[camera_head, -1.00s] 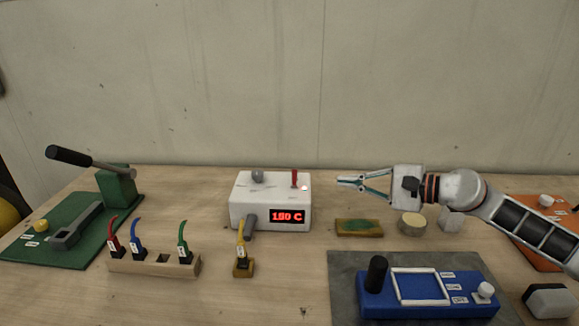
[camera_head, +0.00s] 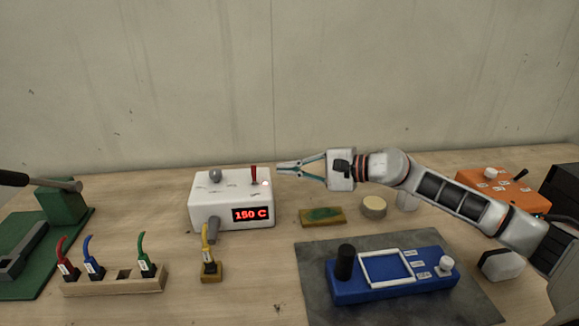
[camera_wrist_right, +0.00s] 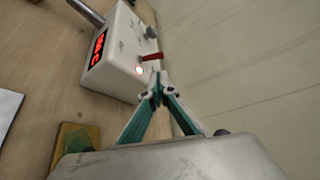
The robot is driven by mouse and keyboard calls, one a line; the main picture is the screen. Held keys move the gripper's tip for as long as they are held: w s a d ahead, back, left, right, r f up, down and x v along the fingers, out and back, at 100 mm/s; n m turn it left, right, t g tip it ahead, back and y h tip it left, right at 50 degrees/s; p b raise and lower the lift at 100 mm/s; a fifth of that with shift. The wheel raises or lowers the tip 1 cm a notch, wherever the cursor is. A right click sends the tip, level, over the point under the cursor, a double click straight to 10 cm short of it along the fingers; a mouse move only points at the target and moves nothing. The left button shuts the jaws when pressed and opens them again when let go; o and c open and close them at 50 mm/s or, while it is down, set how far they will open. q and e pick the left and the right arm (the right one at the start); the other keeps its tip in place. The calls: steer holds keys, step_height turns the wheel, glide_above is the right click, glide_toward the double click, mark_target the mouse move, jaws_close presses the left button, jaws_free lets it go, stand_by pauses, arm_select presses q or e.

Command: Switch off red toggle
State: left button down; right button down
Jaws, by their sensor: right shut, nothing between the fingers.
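The red toggle (camera_head: 254,174) stands upright on top of the white box (camera_head: 206,208), at its right side. A lit lamp (camera_head: 265,183) is beside it, and the red display (camera_head: 252,213) reads 150 C. In the right wrist view the red toggle (camera_wrist_right: 152,57) and glowing lamp (camera_wrist_right: 139,70) are just beyond the fingertips. My right gripper (camera_head: 280,169) is shut and empty, a little to the right of the toggle, pointing left at it with a small gap in the head view. It also shows in the right wrist view (camera_wrist_right: 158,86). My left gripper is not in view.
A yellow-green sponge (camera_head: 323,216) and a round tin (camera_head: 373,207) lie below my right arm. A blue device (camera_head: 390,276) sits on a grey mat (camera_head: 318,290). A wooden rack (camera_head: 115,286) holds several coloured plugs at left. An orange box (camera_head: 493,187) is at right.

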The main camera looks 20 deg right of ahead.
mark_target(264, 178)
steer(key=p+x, duration=0.1)
steer(key=x, duration=0.6)
